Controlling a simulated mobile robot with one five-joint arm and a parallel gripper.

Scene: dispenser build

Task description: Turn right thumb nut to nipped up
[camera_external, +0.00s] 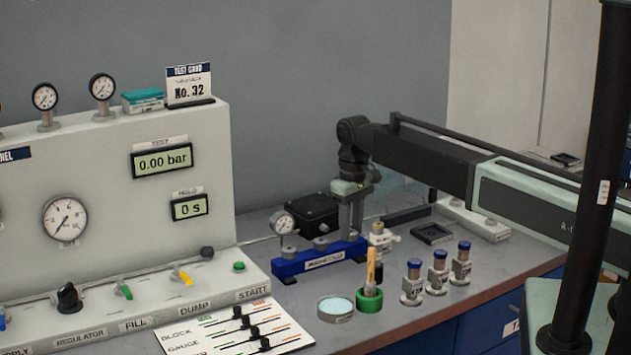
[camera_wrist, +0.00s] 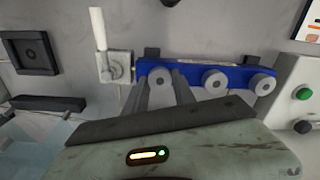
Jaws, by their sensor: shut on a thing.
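The blue manifold block (camera_external: 290,266) stands on the bench and shows in the wrist view (camera_wrist: 238,72) with three pale round thumb nuts in a row. My gripper (camera_external: 356,228) points down at the manifold's right end. In the wrist view its fingers (camera_wrist: 163,92) are shut on the right thumb nut (camera_wrist: 160,77), which is leftmost there. The middle thumb nut (camera_external: 320,243) and the left nut (camera_wrist: 264,84) stand free. The fingers partly cover the right nut, and its turn position cannot be read.
A black box (camera_external: 312,213) and a gauge (camera_external: 283,223) are close to the manifold. A white valve fitting (camera_external: 381,238) stands just right of my gripper. Blue-capped fittings (camera_external: 438,272), a green cup with a brush (camera_external: 369,299) and a dish (camera_external: 336,309) stand in front.

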